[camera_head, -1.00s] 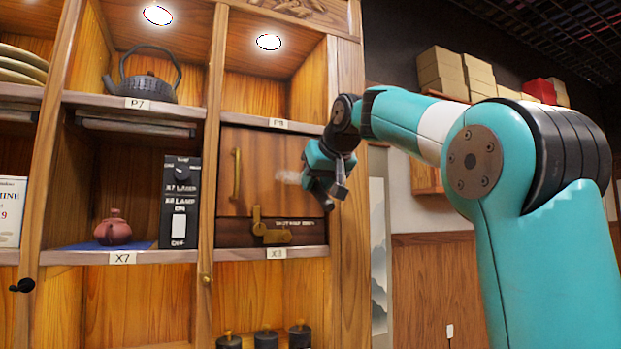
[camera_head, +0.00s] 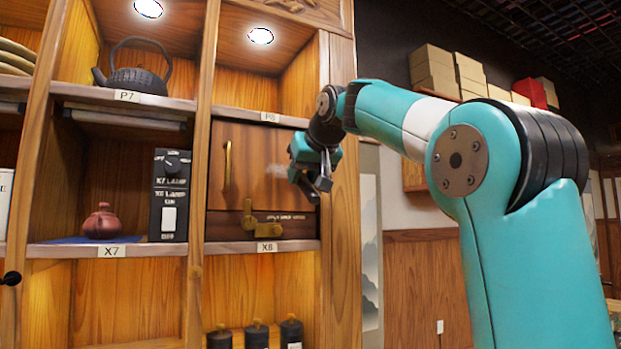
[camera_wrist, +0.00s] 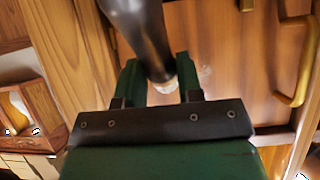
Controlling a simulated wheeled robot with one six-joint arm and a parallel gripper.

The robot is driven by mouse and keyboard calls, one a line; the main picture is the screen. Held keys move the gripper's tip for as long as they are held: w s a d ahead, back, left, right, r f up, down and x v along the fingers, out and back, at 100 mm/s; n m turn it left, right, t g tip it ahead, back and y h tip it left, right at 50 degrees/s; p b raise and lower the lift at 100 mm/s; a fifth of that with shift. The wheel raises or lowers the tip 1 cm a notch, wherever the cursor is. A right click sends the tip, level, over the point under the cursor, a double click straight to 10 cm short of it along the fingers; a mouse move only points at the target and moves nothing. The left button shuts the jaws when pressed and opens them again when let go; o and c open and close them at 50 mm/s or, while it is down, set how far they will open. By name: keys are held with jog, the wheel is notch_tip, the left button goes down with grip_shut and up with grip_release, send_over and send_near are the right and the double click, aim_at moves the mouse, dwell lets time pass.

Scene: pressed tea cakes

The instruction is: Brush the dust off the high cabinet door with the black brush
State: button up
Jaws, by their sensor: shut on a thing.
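The high cabinet door (camera_head: 248,150) is a closed brown wooden panel with a tall brass handle (camera_head: 227,168). A pale, faint dust patch (camera_head: 277,170) shows on its right half. My gripper (camera_head: 318,184) is in front of the door's right edge, just right of the patch. In the wrist view, the black brush (camera_wrist: 142,35) is a dark, shiny shaft between the green fingers of my gripper (camera_wrist: 158,80), which is shut on it. A whitish end shows between the fingers. The door (camera_wrist: 225,60) lies behind it. In the head view I cannot make out the brush clearly.
A brass latch (camera_head: 258,222) sits below the door. To the left are a red teapot (camera_head: 102,222), a black lamp switch box (camera_head: 168,195) and, above, an iron kettle (camera_head: 135,76). Black canisters (camera_head: 256,335) stand below. The cabinet's right post (camera_head: 342,230) is close to my gripper.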

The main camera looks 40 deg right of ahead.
jog(key=a, duration=0.2)
jog(key=w+a, duration=0.1)
jog(key=a, duration=0.1)
jog(key=w+a, duration=0.1)
jog(key=a, duration=0.1)
jog(key=shift+a, duration=0.25)
dwell(0.3)
jog(key=shift+s, duration=0.1)
jog(key=shift+s+a+b, duration=0.15)
jog(key=shift+s+a, duration=0.1)
jog(key=shift+s, duration=0.7)
jog(key=shift+s+a+b, duration=0.2)
jog(key=shift+s+a, duration=0.1)
jog(key=shift+s, duration=0.6)
jog(key=shift+s+a+b, duration=0.15)
jog(key=shift+s+a, duration=0.1)
jog(key=shift+s, duration=0.7)
jog(key=s, duration=0.3)
jog(key=shift+a, duration=0.4)
